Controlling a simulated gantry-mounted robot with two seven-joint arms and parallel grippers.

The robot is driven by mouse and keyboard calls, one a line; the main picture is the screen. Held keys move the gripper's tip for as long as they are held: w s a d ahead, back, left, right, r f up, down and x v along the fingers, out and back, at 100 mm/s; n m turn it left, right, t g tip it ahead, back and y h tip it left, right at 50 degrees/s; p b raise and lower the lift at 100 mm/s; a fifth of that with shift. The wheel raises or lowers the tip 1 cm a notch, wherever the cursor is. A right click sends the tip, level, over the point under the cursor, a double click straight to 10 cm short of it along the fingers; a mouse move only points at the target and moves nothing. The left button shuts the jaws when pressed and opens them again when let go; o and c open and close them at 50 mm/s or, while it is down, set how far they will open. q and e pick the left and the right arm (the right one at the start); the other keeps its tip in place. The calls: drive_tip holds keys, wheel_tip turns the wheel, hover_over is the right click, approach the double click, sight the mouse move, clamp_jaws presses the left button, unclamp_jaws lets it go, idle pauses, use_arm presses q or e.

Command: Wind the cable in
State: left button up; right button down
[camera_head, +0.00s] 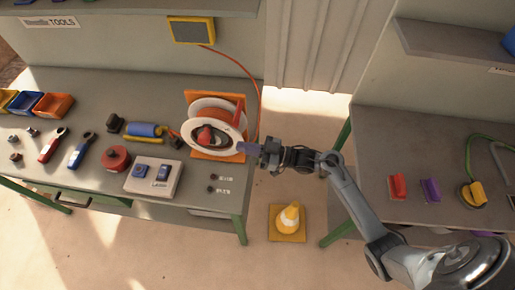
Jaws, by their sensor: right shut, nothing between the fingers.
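A cable reel (217,130) with a white flange and orange cable wound on its drum stands in an orange frame (214,155) on the left workbench. A red crank or knob (205,136) is at the front of the reel. The orange cable (257,78) runs loose from a yellow box (191,31) on the back wall down toward the reel's right side. My right gripper (245,149) is shut and empty, with its tips close to the reel's lower right edge. I cannot tell whether it touches the reel. My left gripper is not in view.
The left workbench (99,93) holds bins, hand tools and a switch box (152,177) left of the reel. The right bench (377,132) holds red, purple and yellow items.

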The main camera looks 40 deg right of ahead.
sight(213, 136)
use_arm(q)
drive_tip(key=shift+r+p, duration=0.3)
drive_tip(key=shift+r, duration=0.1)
use_arm(e)
drive_tip(key=x, duration=0.8)
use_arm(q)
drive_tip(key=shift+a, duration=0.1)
use_arm(e)
drive_tip(key=shift+s, duration=0.1)
